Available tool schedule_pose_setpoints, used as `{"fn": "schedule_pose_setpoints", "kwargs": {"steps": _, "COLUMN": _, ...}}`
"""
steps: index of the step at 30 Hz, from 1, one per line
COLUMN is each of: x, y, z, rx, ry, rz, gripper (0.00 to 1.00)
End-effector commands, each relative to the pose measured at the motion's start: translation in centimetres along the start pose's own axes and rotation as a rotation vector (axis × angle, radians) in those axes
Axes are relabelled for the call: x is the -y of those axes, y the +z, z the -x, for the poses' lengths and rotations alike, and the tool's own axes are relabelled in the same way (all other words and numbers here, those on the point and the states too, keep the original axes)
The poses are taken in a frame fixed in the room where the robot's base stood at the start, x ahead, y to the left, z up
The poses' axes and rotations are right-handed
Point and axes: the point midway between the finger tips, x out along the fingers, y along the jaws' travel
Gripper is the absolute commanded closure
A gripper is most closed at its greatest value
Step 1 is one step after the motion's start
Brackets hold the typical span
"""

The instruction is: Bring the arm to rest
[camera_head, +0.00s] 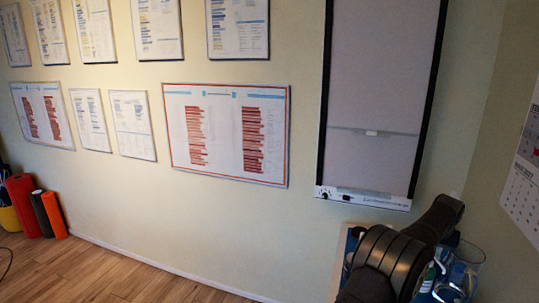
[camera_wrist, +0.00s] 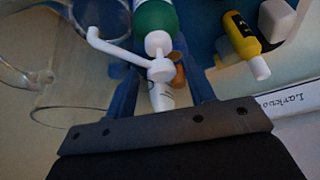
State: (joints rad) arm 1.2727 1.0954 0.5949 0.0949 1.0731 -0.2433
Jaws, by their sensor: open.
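My black arm (camera_head: 395,255) reaches over a blue-topped surface (camera_head: 345,245) at the lower right of the head view; the gripper's jaws cannot be made out there. In the wrist view my gripper (camera_wrist: 156,72) is open, with a blue finger on each side. A green bottle (camera_wrist: 155,15) with a white pump head (camera_wrist: 160,70) shows between and beyond the fingers. I cannot tell whether the fingers touch it. A white object with a rounded end (camera_wrist: 162,97) lies in line between the fingers, partly hidden by the gripper's dark bar.
Clear glassware (camera_wrist: 75,90) is close on the left of the wrist view. A yellow bottle (camera_wrist: 240,35) and a white block (camera_wrist: 278,18) are at the right, above a lettered white label (camera_wrist: 295,105). Rolled mats (camera_head: 25,205) stand far left; the wooden floor (camera_head: 90,275) is open.

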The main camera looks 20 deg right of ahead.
Motion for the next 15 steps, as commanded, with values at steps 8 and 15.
{"fn": "schedule_pose_setpoints", "kwargs": {"steps": 8, "x": 0.0, "y": -0.9, "z": 0.1, "rx": -0.004, "ry": 0.001, "rz": 0.000, "gripper": 0.51}}
{"fn": "schedule_pose_setpoints", "kwargs": {"steps": 15, "x": 0.0, "y": -1.3, "z": 1.4, "rx": -0.001, "ry": 0.000, "rz": 0.000, "gripper": 0.51}}
